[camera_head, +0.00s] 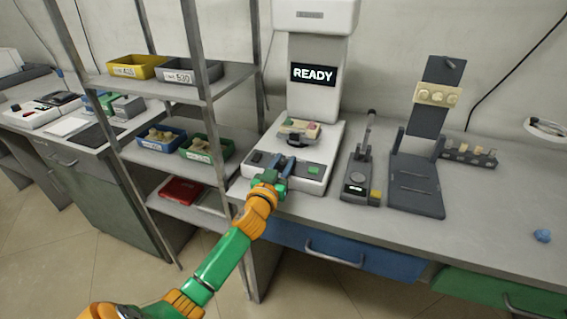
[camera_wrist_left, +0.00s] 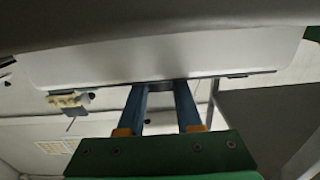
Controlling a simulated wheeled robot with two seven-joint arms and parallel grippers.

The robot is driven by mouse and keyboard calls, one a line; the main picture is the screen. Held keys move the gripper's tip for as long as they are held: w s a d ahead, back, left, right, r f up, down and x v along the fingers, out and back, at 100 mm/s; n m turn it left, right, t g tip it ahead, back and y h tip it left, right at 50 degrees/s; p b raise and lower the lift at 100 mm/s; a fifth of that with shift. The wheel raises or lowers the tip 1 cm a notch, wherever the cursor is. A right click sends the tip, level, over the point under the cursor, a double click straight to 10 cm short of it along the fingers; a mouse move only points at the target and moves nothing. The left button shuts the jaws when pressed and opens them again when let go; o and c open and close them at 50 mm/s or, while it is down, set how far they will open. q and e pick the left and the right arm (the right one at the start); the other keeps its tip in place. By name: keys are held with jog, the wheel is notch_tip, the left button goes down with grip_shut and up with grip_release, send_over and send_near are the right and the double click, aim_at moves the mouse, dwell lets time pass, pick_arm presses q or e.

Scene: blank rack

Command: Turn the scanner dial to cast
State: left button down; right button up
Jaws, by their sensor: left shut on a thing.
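The white scanner (camera_head: 317,130) stands on the bench, its screen (camera_head: 313,74) reading READY. A pinkish and cream model (camera_head: 300,129) sits on its plate. A green button (camera_head: 314,169) and a dark button (camera_head: 257,157) are on the front of its base. My left gripper (camera_head: 283,164) is at the base's front, between these buttons. In the left wrist view its two blue fingers (camera_wrist_left: 161,92) reach up to the white base and are shut on a small dark part, apparently the dial (camera_wrist_left: 160,86). The dial's setting is hidden. My right gripper is not in view.
A metal rack left of the scanner holds a yellow bin (camera_head: 134,66), a dark bin (camera_head: 188,73), a blue bin (camera_head: 160,138) and a green bin (camera_head: 207,150). A lever device (camera_head: 360,180) and a dark stand (camera_head: 416,185) are to the right. The bench's right front is mostly clear.

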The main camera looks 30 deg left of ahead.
aim_at(282, 165)
pick_arm(q)
jog(key=c, duration=0.6)
grip_release()
jog(key=v, duration=0.7)
